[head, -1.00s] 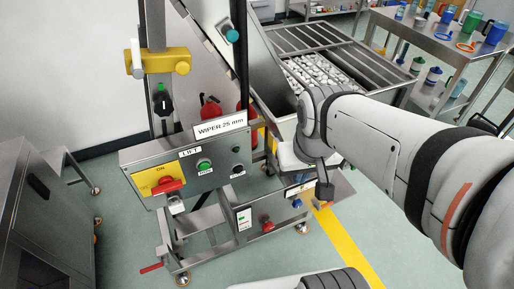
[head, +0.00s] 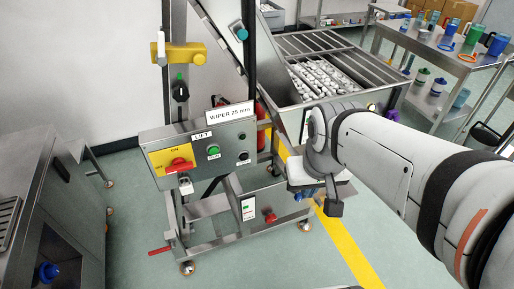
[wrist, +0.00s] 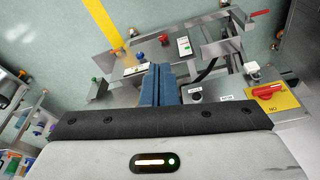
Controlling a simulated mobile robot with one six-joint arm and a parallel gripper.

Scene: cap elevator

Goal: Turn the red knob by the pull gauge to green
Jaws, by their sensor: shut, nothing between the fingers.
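A small red knob (head: 269,217) sits low on the steel frame of the lift stand, right of a small white card (head: 248,208). It also shows in the wrist view (wrist: 164,39), near the card (wrist: 184,46). A larger red rotary switch (head: 179,165) sits on a yellow ON/OFF plate on the control box; the wrist view shows it too (wrist: 267,91). No part is clearly readable as a pull gauge. My gripper (wrist: 160,70) is shut and empty, its blue fingers apart from both red controls. In the head view my forearm and wrist hide most of it.
The LIFT control box (head: 200,150) has a green button (head: 213,151). Above it stand a black knob (head: 181,90) and a yellow clamp (head: 184,54) on a post. A steel hopper (head: 325,75) stands behind my arm. Clear floor lies around the yellow line (head: 345,245).

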